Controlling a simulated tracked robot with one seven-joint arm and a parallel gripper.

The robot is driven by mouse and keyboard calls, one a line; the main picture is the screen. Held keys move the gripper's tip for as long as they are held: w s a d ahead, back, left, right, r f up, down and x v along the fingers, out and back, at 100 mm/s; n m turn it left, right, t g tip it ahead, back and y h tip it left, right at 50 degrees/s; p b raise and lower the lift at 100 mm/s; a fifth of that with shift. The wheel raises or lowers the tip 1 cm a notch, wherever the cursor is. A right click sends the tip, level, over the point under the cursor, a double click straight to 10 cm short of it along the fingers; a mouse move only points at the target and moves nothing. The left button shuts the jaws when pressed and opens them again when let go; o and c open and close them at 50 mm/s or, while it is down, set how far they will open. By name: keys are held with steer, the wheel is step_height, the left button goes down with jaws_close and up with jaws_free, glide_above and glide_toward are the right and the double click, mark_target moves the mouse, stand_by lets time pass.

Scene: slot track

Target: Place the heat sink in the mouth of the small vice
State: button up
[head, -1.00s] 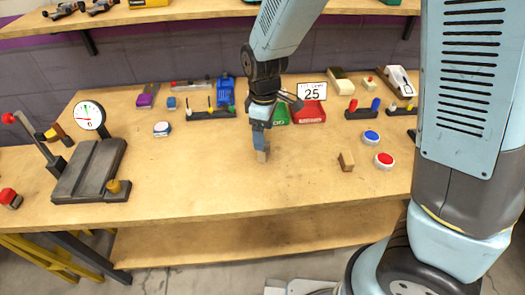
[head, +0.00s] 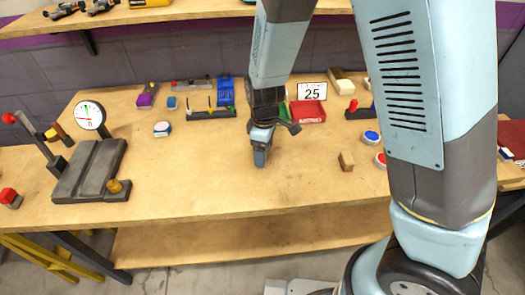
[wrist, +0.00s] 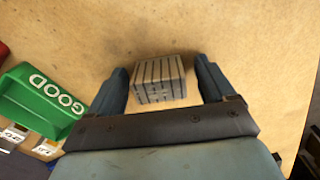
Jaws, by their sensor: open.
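The heat sink (wrist: 158,80) is a small grey finned block on the wooden bench. In the wrist view it lies between the two blue fingers of my gripper (wrist: 161,66), with gaps on both sides. My gripper is open. In the head view my gripper (head: 260,160) points down at the middle of the bench and hides the heat sink. I cannot pick out the small vice for sure; a blue object (head: 226,90) at the back of the bench may be it, but it is too small to tell.
A green GOOD bin (wrist: 45,100) and a red bin (head: 308,111) stand behind my gripper. A wooden block (head: 346,161) and a blue button (head: 371,138) are to the right. A dial gauge stand (head: 90,170) is at left. The bench between stand and gripper is clear.

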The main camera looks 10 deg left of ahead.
steer(key=c, duration=1.2)
steer(key=shift+r, duration=0.15)
